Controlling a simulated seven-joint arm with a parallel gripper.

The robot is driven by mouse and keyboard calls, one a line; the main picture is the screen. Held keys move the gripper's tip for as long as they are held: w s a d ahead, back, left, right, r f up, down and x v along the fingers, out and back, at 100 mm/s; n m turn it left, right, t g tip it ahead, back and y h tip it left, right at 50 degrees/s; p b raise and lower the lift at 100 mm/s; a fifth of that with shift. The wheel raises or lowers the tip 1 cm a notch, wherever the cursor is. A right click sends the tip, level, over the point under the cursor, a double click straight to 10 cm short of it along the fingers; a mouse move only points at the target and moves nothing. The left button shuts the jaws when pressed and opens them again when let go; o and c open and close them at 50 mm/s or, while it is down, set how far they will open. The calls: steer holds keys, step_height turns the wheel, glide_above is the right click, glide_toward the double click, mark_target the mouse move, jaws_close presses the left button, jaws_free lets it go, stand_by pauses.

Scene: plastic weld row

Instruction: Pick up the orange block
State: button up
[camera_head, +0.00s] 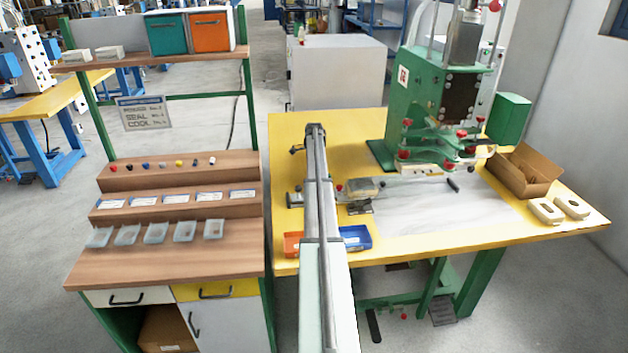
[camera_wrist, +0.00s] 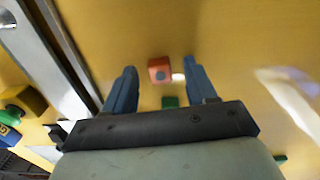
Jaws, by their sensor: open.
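The orange block (camera_wrist: 159,71), reddish orange with a dark round spot on its face, is in the wrist view on a yellow surface. It appears between the fingertips of my gripper (camera_wrist: 160,66), closer to the left finger in the picture. The two blue fingers stand apart with a gap on both sides of the block, and nothing is held. How far the tips are above the block cannot be told. I cannot make out the orange block or the fingers in the head view, where my arm covers part of the yellow table (camera_head: 500,232).
A green block (camera_wrist: 170,102) lies close to the orange one, near my gripper's body. A small white piece (camera_wrist: 178,77) is beside it. A metal rail (camera_wrist: 55,60) runs at left. Trays, one orange (camera_head: 292,243) and one blue (camera_head: 355,238), flank my arm. A green press (camera_head: 425,110) stands behind.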

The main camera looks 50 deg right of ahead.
jaws_close()
stand_by(0.5)
